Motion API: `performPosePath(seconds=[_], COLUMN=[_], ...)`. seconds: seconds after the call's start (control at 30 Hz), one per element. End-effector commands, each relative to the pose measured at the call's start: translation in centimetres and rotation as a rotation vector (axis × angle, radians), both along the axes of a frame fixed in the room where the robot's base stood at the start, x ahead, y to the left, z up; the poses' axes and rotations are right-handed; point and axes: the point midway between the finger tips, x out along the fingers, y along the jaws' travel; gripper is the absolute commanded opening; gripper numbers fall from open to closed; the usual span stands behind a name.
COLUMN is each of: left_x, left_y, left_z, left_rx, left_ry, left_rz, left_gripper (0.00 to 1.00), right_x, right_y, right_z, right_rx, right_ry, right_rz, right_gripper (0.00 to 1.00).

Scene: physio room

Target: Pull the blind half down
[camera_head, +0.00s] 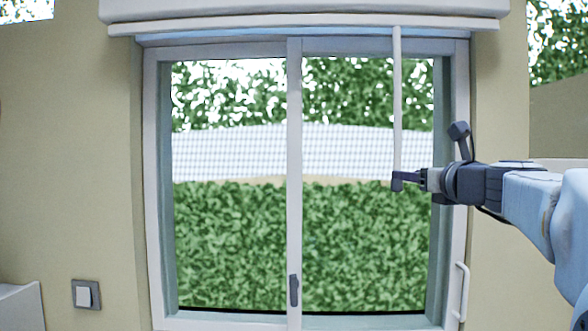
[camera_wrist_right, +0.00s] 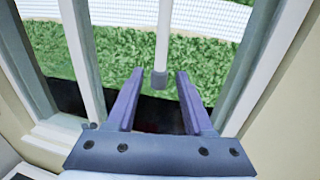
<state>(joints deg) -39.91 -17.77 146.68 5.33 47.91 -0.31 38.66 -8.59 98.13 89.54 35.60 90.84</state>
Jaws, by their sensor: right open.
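The rolled-up blind (camera_head: 300,10) sits above the window, with its pale bottom bar (camera_head: 250,27) just under the housing. A thin white wand (camera_head: 397,100) hangs straight down from it on the right. In the right wrist view the wand (camera_wrist_right: 162,35) ends in a dark grey tip (camera_wrist_right: 159,80). My right gripper (camera_head: 398,181) is at the wand's lower end. In the right wrist view the right gripper (camera_wrist_right: 160,75) is open, and the tip appears between its two fingers, with gaps on both sides. My left gripper is not in view.
The sliding window (camera_head: 294,150) has a dark latch (camera_head: 293,290) on its middle frame. A white handle (camera_head: 462,291) is at the lower right. A wall switch (camera_head: 86,294) is at the lower left. The space in front of the glass left of my arm looks clear.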

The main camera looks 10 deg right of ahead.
Motion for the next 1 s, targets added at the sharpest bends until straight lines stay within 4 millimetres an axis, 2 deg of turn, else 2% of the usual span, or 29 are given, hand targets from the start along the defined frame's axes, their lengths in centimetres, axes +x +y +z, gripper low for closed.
performPosePath(seconds=[0.03, 0.1, 0.3, 0.5, 0.73, 0.77, 0.8, 0.87, 0.9, 1.0], left_x=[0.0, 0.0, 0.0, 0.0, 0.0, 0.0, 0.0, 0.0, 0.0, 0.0], left_y=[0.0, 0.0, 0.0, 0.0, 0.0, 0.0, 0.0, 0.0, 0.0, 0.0], left_z=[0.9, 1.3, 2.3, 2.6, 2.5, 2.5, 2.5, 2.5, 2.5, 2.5], left_rx=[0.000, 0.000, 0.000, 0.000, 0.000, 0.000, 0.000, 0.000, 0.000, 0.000], left_ry=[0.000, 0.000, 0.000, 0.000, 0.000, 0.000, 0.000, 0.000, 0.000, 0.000], left_rz=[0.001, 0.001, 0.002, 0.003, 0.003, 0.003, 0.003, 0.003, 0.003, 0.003], left_gripper=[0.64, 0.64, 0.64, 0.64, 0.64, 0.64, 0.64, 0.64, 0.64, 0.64], right_x=[1.1, 2.4, 5.2, 6.3, 6.3, 6.3, 6.3, 6.2, 6.2, 6.2], right_y=[0.1, -0.1, -0.4, -0.6, -0.6, -0.6, -0.6, -0.6, -0.6, -0.6], right_z=[0.3, 0.3, 0.1, 0.0, -0.1, -0.1, -0.1, -0.1, -0.1, -0.1], right_rx=[0.002, 0.001, -0.001, -0.003, -0.003, -0.003, -0.003, -0.003, -0.003, -0.003], right_ry=[0.004, 0.004, 0.004, 0.002, 0.002, 0.002, 0.002, 0.002, 0.002, 0.002], right_rz=[0.005, 0.003, 0.000, -0.003, -0.004, -0.004, -0.004, -0.004, -0.004, -0.004], right_gripper=[0.52, 0.52, 0.52, 0.52, 0.52, 0.44, 0.29, 0.06, 0.00, 0.00])
